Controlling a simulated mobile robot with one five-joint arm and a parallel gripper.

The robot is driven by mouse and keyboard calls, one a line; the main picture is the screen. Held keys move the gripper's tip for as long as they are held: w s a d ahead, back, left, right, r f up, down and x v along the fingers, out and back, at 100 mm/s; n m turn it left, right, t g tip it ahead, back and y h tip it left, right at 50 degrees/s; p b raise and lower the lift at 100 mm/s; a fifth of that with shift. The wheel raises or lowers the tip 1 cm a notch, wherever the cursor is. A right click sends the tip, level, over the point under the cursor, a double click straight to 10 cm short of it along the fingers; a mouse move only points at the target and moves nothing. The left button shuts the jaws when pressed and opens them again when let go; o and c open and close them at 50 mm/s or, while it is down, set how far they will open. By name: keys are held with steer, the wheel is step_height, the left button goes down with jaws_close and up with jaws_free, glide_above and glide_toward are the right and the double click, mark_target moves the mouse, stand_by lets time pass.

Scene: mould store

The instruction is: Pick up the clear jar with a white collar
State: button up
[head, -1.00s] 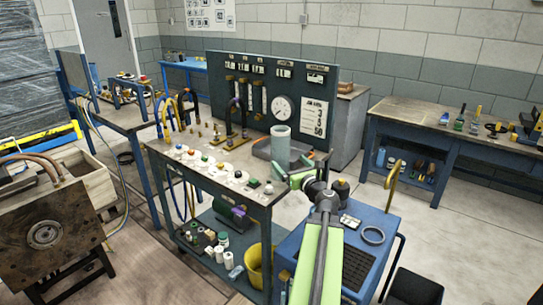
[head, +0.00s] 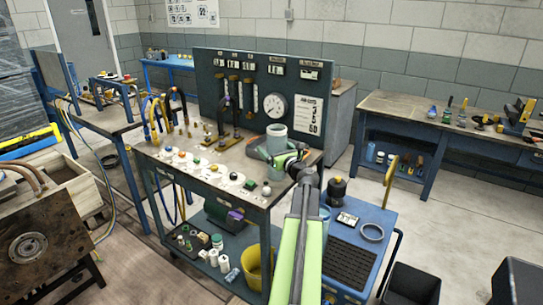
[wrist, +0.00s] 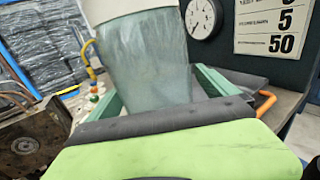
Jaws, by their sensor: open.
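The clear jar (head: 276,134) is tall, pale blue-green and see-through, and stands upright at the right end of the workbench, in front of the gauge panel. In the wrist view the jar (wrist: 150,62) fills the upper middle, with its white collar (wrist: 112,9) cut off by the top edge. My gripper (head: 274,156) is open, with its green fingers at the jar's lower part. In the wrist view my gripper (wrist: 155,88) has one finger on each side of the jar. I cannot tell whether either finger touches it. The jar's base is hidden.
The workbench (head: 240,190) carries several small knobs and fittings left of the jar. The upright panel (head: 215,75) with a round gauge (head: 274,106) stands close behind. A blue cart (head: 350,262) is at the front right. Open floor lies towards the right bench (head: 395,105).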

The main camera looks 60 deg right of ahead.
steer(key=shift+a, duration=0.1)
steer(key=c, duration=1.5)
